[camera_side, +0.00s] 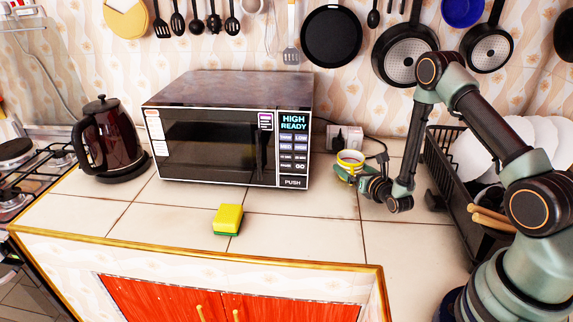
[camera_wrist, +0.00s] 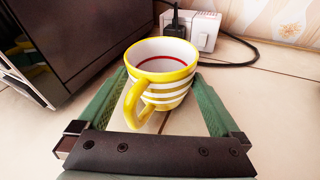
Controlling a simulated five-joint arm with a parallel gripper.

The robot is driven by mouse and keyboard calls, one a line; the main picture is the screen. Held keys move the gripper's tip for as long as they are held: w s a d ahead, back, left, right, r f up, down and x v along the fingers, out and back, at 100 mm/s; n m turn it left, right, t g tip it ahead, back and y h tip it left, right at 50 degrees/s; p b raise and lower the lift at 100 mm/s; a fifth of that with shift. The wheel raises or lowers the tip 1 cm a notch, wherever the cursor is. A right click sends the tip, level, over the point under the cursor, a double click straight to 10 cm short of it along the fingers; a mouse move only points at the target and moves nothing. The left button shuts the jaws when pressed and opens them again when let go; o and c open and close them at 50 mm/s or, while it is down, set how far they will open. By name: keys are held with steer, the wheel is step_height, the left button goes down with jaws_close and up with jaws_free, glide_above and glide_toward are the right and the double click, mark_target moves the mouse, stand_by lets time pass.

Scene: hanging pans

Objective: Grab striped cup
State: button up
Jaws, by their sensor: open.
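The striped cup (camera_wrist: 165,84) is yellow and white with a red ring inside, and stands upright on the tiled counter. Its yellow handle points toward my wrist camera, down and left in the wrist view. My gripper (camera_wrist: 160,80) is open, with one green finger on each side of the cup; I cannot tell whether either finger touches it. In the side view the cup (camera_side: 350,158) stands right of the microwave, and my gripper (camera_side: 352,174) reaches it from the right, hiding its lower part.
The microwave (camera_side: 228,130) stands close on the cup's left. A socket block with a plug (camera_wrist: 190,28) and black cable is behind the cup. A dish rack (camera_side: 445,165) with plates is on the right. A yellow sponge (camera_side: 228,218) lies in front on otherwise clear tiles.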

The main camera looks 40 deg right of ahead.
mark_target(353, 161)
steer(key=shift+x, duration=1.35)
steer(key=c, duration=1.2)
steer(key=shift+r, duration=0.1)
